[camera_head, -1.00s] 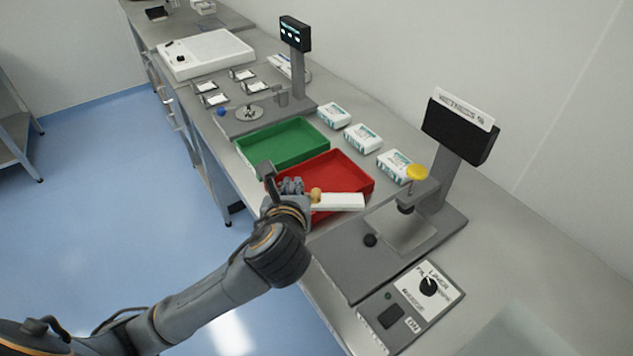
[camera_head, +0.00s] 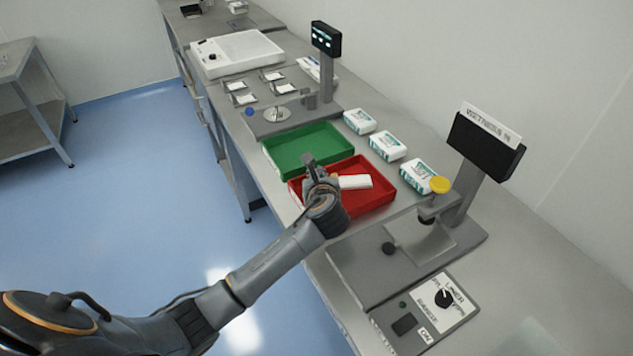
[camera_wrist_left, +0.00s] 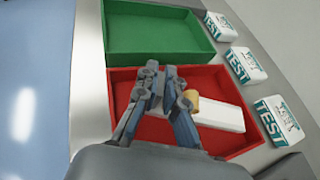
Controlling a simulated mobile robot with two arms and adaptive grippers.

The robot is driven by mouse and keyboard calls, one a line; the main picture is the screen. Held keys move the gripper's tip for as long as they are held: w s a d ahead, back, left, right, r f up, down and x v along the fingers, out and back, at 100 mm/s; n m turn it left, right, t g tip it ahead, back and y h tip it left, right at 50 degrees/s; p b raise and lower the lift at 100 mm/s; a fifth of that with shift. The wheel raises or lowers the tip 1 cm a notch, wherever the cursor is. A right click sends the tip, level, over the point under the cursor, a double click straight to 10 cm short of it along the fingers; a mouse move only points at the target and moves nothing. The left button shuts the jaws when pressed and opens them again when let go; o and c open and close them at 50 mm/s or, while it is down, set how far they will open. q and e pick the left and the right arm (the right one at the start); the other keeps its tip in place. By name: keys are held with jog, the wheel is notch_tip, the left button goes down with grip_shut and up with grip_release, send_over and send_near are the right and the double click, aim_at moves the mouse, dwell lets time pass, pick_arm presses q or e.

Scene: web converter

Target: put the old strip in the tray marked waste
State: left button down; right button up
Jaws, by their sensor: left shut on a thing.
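The old strip (camera_head: 355,181) is a white bar, with a tan end piece showing in the wrist view (camera_wrist_left: 222,115). My left gripper (camera_head: 322,176) is shut on it near the tan end; it also shows in the wrist view (camera_wrist_left: 164,78). The strip points right and lies over the inside of the red tray (camera_head: 378,207). I cannot tell whether it touches the tray floor. The green tray (camera_head: 303,152) is empty, beyond the red one. No waste marking is readable on either tray. My right gripper is out of view.
White-and-teal TEST packs (camera_head: 388,146) stand in a row right of the trays. A grey device with a dark display (camera_head: 484,146) and yellow knob (camera_head: 440,185) stands at near right. A second display stand (camera_head: 326,40) is beyond the green tray.

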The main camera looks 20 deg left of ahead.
pick_arm(q)
jog(key=shift+w+a+f, duration=0.2)
jog(key=shift+w+f, duration=0.25)
jog(key=shift+f, duration=0.1)
notch_tip(320, 180, down, 2)
jog(key=shift+w+f+p, duration=0.1)
jog(key=shift+f+p, duration=0.05)
jog(key=shift+p, duration=0.15)
jog(key=shift+f, duration=0.5)
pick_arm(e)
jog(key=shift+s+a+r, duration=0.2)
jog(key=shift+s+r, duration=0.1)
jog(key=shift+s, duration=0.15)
pick_arm(q)
jog(key=c, duration=1.5)
grip_release()
jog(key=shift+f, duration=0.1)
jog(key=shift+o, duration=0.2)
